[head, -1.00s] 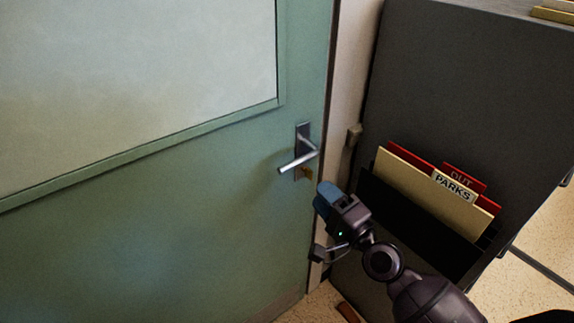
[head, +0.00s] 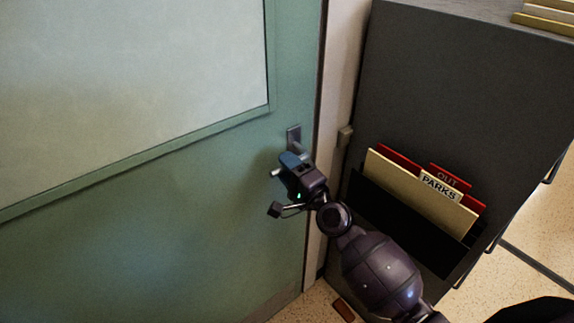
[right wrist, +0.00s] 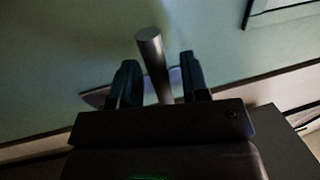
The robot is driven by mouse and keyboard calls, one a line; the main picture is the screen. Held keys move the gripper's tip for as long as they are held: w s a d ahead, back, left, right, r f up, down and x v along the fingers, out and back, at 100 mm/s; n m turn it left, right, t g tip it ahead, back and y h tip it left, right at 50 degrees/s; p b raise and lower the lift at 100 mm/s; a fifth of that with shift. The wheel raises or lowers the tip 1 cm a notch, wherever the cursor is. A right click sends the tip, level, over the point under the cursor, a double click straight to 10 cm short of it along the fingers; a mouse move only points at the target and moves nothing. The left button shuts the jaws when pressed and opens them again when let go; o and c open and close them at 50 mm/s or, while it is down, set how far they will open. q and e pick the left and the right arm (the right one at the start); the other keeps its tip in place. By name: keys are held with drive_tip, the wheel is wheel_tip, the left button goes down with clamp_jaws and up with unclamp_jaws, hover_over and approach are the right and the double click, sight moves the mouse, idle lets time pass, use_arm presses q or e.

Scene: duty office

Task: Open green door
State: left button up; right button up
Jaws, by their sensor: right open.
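The green door (head: 190,215) with a large pale panel fills the left of the head view and looks closed. Its metal lever handle (head: 293,135) is near the door's right edge, mostly hidden behind my right gripper (head: 287,166). In the right wrist view the handle's bar (right wrist: 153,62) lies between the two fingers of the right gripper (right wrist: 158,82). The gripper is open, with gaps visible between the bar and the fingers. My left gripper is not in view.
A dark grey cabinet (head: 455,85) stands right of the door frame, with a file holder of folders (head: 420,190) on its side. A small brown block (head: 343,309) lies on the floor by the door. Yellowish folders (head: 545,18) lie on the cabinet top.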

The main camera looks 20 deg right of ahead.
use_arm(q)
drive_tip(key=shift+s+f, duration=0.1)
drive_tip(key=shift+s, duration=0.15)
use_arm(e)
drive_tip(key=shift+w, duration=0.1)
drive_tip(key=shift+c, duration=0.2)
clamp_jaws()
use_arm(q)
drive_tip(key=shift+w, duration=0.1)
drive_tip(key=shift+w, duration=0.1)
